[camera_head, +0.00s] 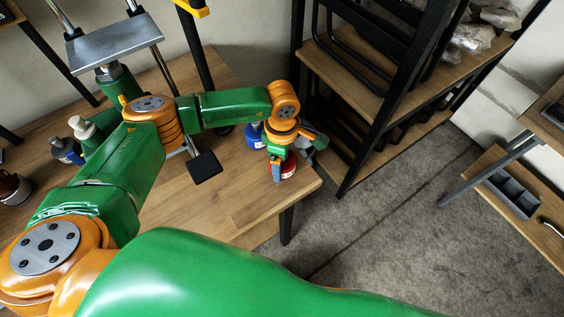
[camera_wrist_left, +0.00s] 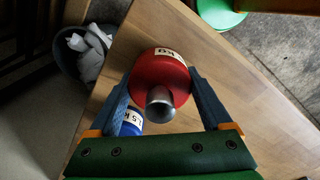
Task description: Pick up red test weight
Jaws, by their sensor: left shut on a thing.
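The red test weight (camera_wrist_left: 160,75) has a white label and a metal knob, and it sits between the two fingers of my left gripper (camera_wrist_left: 165,95) in the left wrist view. The gripper is shut on it. In the head view the red weight (camera_head: 288,166) shows beside my left gripper (camera_head: 276,172), near the right corner of the wooden table. The fingers partly hide it there. I cannot tell whether it still touches the table. My right gripper is not in view.
A blue weight (camera_wrist_left: 131,122) stands close by on the table (camera_head: 235,200); it also shows in the head view (camera_head: 253,134). A grey bin (camera_wrist_left: 80,55) is beyond the table edge. Bottles (camera_head: 66,150) stand at left. A shelf rack (camera_head: 350,85) stands behind.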

